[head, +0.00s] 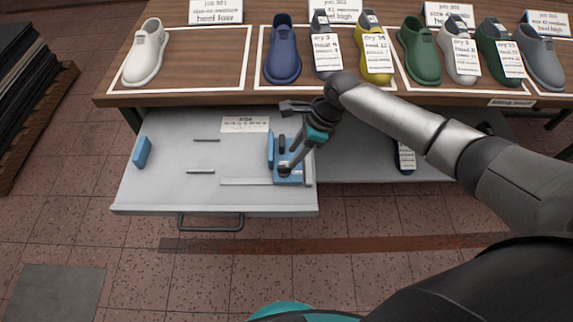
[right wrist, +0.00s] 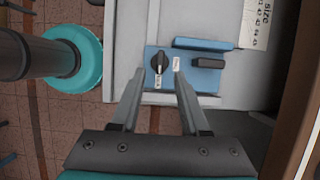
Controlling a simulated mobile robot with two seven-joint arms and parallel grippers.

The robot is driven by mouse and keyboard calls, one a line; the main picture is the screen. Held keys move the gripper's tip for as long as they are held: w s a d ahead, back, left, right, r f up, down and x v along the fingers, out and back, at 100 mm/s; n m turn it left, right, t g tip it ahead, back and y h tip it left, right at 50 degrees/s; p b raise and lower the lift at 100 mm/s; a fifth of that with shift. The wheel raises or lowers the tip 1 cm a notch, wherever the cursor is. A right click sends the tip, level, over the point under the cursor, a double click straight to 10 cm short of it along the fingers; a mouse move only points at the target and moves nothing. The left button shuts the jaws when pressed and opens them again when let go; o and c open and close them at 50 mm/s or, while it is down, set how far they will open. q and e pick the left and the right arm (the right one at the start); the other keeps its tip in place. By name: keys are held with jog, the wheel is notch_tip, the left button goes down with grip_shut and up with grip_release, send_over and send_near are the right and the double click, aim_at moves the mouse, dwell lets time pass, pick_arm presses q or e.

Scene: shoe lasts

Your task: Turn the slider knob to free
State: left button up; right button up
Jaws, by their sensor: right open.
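The blue slider (head: 295,180) sits at the right end of the pulled-out grey drawer (head: 160,190). Its round black knob (right wrist: 158,63) carries a white pointer mark that looks lengthwise in the right wrist view. One small white label (right wrist: 158,82) lies below the knob and another label (right wrist: 176,64) lies to its right; their words are too small to read. My right gripper (head: 286,166) is over the slider, also seen in the right wrist view (right wrist: 158,72). Its fingers are apart, one on each side of the knob; contact cannot be told. My left gripper is not in view.
A blue block (head: 142,152) and thin grey bars (head: 206,140) lie in the drawer, with a size card (head: 245,124) at its back. Shoe lasts with tags line the wooden table (head: 200,97) behind. The drawer's left middle is mostly clear.

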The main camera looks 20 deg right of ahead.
aim_at(285, 166)
jog(key=b+x, duration=0.1)
jog(key=x, duration=0.4)
jog(key=shift+w+a+f, duration=0.1)
jog(key=shift+a+f, duration=0.05)
jog(key=shift+f, duration=0.05)
grip_shut()
dwell(0.4)
